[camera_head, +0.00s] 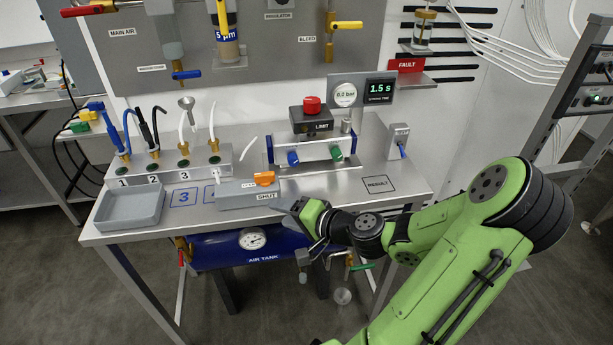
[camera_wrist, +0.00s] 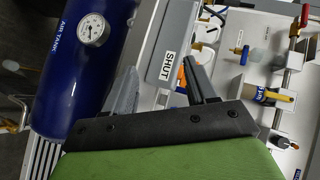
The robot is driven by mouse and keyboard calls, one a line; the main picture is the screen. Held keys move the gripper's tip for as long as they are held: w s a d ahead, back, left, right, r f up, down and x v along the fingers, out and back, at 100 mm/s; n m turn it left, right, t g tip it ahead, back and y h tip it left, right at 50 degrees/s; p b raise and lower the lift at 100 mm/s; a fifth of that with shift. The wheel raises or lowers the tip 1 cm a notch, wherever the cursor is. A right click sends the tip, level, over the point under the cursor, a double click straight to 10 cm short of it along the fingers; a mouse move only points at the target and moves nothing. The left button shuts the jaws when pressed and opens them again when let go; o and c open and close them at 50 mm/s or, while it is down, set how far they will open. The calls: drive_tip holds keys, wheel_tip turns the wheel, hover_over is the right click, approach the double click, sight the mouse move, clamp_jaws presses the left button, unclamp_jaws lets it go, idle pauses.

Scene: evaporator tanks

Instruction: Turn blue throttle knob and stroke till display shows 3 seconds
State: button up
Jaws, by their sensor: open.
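The blue throttle knob (camera_head: 293,157) is on the front of the silver cylinder unit, left of a green knob (camera_head: 336,152). The display (camera_head: 380,90) stands behind it and reads 1.5 s. An orange switch handle (camera_head: 264,178) sits on a grey box (camera_head: 235,192) labelled SHUT at the table's front. My gripper (camera_head: 292,206) is at the front edge of the table, just right of that box and in front of the blue knob, apart from it. In the wrist view my gripper (camera_wrist: 158,85) is open and empty, its fingers pointing toward the SHUT label.
A round gauge (camera_head: 345,95) reads 0.0 bar. A red button (camera_head: 312,105) tops the LIMIT block. A grey tray (camera_head: 130,207) lies at left. A small switch box (camera_head: 398,142) stands at right. The blue air tank (camera_head: 265,248) hangs under the table. The RESULT square (camera_head: 378,185) is bare.

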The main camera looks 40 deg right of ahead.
sight(296, 162)
drive_tip(key=s+d+m+t+h+b, duration=0.35)
drive_tip(key=s+d+m+h, duration=0.2)
drive_tip(key=d, duration=0.45)
drive_tip(key=shift+m+h, duration=0.25)
drive_tip(key=shift+m, duration=0.1)
drive_tip(key=x, duration=1.1)
drive_tip(key=r+x, duration=0.1)
drive_tip(key=x, duration=0.4)
drive_tip(key=shift+w+p, duration=0.25)
drive_tip(key=shift+p, duration=0.1)
drive_tip(key=c, duration=1.1)
drive_tip(key=shift+o, duration=0.2)
drive_tip(key=shift+a+r, duration=0.1)
